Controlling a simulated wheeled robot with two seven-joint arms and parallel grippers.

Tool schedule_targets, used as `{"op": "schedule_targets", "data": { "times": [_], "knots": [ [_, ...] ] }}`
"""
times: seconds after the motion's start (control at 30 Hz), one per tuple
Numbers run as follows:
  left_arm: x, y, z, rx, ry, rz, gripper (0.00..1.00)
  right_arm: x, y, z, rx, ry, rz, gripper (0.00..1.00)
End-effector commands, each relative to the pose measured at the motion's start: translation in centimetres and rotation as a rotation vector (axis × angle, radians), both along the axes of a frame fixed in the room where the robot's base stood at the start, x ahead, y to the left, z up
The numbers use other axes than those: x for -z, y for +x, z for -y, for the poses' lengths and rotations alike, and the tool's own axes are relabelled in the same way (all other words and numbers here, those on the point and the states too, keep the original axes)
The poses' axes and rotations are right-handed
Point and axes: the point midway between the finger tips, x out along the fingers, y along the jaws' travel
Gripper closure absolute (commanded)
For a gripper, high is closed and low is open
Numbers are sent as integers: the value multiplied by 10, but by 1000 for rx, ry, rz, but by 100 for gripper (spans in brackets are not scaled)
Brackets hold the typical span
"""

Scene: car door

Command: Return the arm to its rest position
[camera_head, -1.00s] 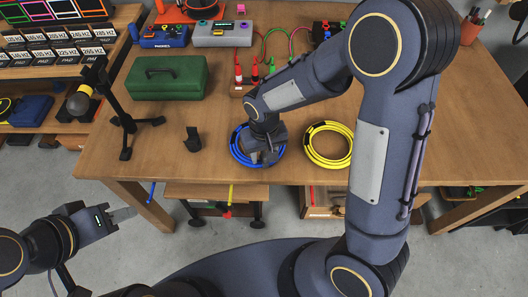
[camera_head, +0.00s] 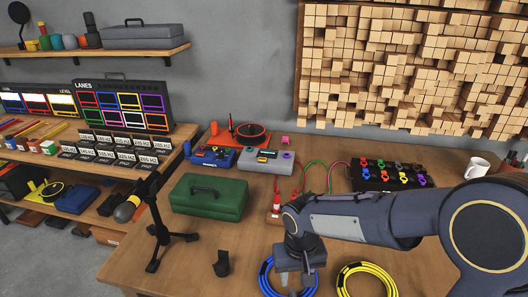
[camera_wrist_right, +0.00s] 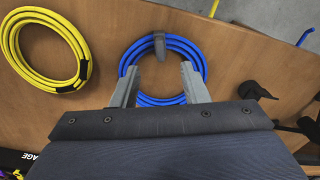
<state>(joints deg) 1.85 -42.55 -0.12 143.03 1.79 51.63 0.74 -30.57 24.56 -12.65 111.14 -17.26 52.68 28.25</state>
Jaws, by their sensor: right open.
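My right arm reaches in from the right in the head view, bent over the workbench (camera_head: 200,238). My right gripper (camera_head: 297,278) is over the coil of blue cable (camera_head: 267,284), which it partly hides in the head view. In the right wrist view my right gripper (camera_wrist_right: 160,88) is open, its two fingers apart with nothing between the tips. The blue coil (camera_wrist_right: 140,52) lies on the wood beyond and below the fingers, with a grey strap (camera_wrist_right: 160,45) across its far side. Whether the fingers touch the coil cannot be told. My left gripper is out of view.
A yellow coil (camera_head: 350,272) lies beside the blue one. A green toolbox (camera_head: 208,197), a black stand (camera_head: 158,225) and a small black holder (camera_head: 221,263) are to the left. Test boxes (camera_head: 265,160) and a mug (camera_head: 478,167) stand farther back. Shelves line the left wall.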

Motion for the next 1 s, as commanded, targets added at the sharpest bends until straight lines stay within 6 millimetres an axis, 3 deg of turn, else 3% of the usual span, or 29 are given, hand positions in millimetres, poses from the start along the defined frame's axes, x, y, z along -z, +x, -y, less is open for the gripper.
{"op": "schedule_targets", "data": {
  "times": [0.17, 0.3, 0.5, 0.73, 1.0],
  "knots": [
    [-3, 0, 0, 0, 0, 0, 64, -25, -14, 20, 37, 81, 28, 59],
    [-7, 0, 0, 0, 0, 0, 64, -60, -46, 50, 84, 204, 95, 59],
    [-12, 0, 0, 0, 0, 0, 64, -96, -102, 81, 137, 335, 248, 59],
    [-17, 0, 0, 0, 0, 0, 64, -108, -149, 92, 171, 375, 411, 59],
    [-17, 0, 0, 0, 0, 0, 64, -108, -162, 92, 178, 374, 466, 59]
  ]
}}
